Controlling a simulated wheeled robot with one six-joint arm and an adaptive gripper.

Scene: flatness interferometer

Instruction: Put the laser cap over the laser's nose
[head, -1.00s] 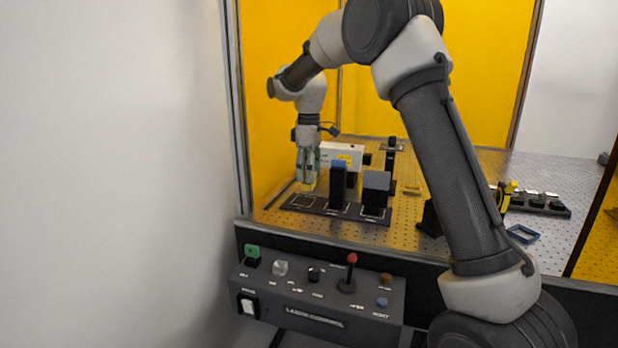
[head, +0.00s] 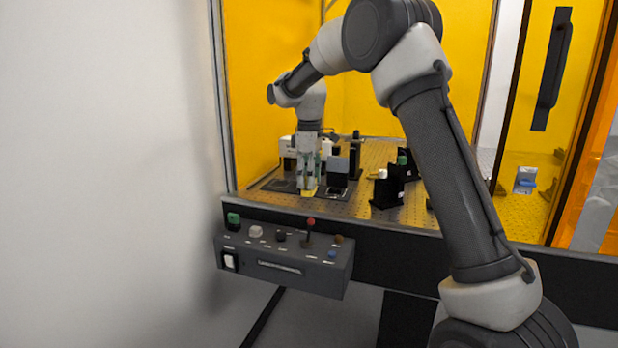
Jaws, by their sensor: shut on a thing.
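My gripper (head: 308,188) points down over the perforated table inside the yellow enclosure. It is shut on a small yellow piece at its fingertips, which looks like the laser cap (head: 308,194); the fingers hide part of it. The laser looks to be the white box (head: 288,146) behind my gripper, which covers its middle. I cannot make out the laser's nose clearly in this view. Whether the yellow piece touches anything below it cannot be told.
A grey-faced block (head: 338,165) stands close to the right of my gripper, and a dark post (head: 355,150) behind it. Black mounts (head: 386,190) stand farther right. The control box (head: 285,265) is in front, below the enclosure's edge. An orange-yellow door (head: 560,120) with a handle is at right.

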